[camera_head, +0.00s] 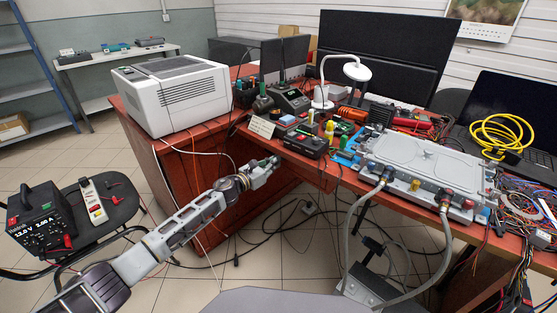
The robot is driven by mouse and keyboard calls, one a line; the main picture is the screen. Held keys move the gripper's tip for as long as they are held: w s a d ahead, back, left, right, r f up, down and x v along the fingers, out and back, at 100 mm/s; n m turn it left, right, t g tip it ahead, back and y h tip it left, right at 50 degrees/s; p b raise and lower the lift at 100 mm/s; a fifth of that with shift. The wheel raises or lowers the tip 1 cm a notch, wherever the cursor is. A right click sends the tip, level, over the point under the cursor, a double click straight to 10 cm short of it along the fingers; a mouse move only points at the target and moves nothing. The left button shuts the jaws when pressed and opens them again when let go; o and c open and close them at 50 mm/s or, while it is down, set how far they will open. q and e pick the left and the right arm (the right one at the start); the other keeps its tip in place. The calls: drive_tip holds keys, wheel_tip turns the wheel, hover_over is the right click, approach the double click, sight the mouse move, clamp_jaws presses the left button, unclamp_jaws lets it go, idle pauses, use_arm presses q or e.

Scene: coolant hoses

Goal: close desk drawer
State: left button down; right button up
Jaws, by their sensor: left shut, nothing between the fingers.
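The reddish-brown desk (217,122) runs from the left to the right of the view. A thin reddish front (312,174) lies under the middle of its top, and I cannot tell whether it is a drawer standing out or the desk's edge. My left arm comes in from the lower left. My left gripper (272,163) is shut and empty, with its fingertips close to the left end of that front. I cannot tell whether they touch it. The gripper hides part of the desk behind it. My right gripper is not in view.
A white box-shaped machine (175,92) stands on the desk's left part. A grey metal unit (425,165) with thick hoses (351,235) hanging down is at the right. Cables lie on the tiled floor. A black chair (112,209) holding a power supply (40,220) stands at the left.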

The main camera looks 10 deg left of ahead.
use_arm(q)
drive_tip(key=shift+p+v, duration=0.5)
drive_tip(key=shift+v, duration=2.25)
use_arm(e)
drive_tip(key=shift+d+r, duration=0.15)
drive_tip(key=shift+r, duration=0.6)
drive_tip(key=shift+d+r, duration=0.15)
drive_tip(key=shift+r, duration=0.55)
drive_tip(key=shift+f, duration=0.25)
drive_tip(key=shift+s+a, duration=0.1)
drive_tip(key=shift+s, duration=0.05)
